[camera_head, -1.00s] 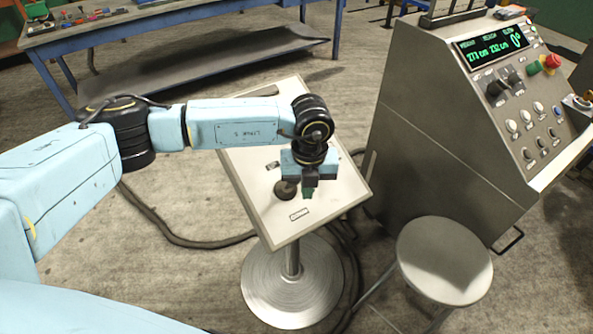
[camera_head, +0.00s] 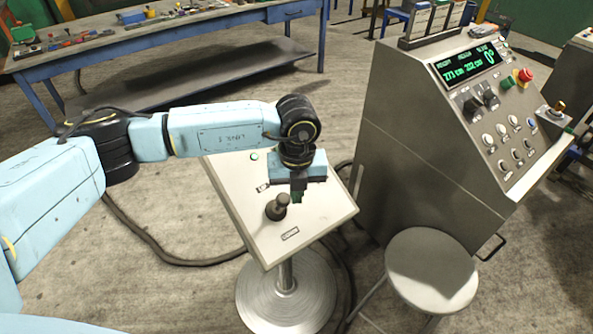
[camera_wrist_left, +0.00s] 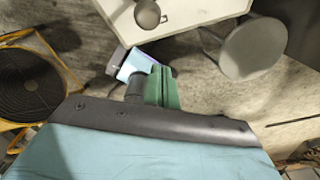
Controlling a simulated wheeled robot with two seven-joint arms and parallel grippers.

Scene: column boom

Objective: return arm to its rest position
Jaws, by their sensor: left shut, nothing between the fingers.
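My left arm (camera_head: 215,130) reaches in from the left in the head view. My left gripper (camera_head: 297,196) is over the white panel of a pedestal and looks closed, with nothing held. In the left wrist view its green fingertips (camera_wrist_left: 162,88) are together. A dark joystick knob (camera_head: 277,207) stands on the panel (camera_head: 310,222), just left of the gripper in the head view and apart from it. The knob also shows at the top of the left wrist view (camera_wrist_left: 147,14). My right gripper is not in view.
A grey console (camera_head: 420,150) with a green display and buttons stands to the right. A round stool (camera_head: 432,270) is in front of it. A blue workbench (camera_head: 150,35) with tools is behind. Cables (camera_head: 150,240) lie on the floor around the pedestal base (camera_head: 287,297).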

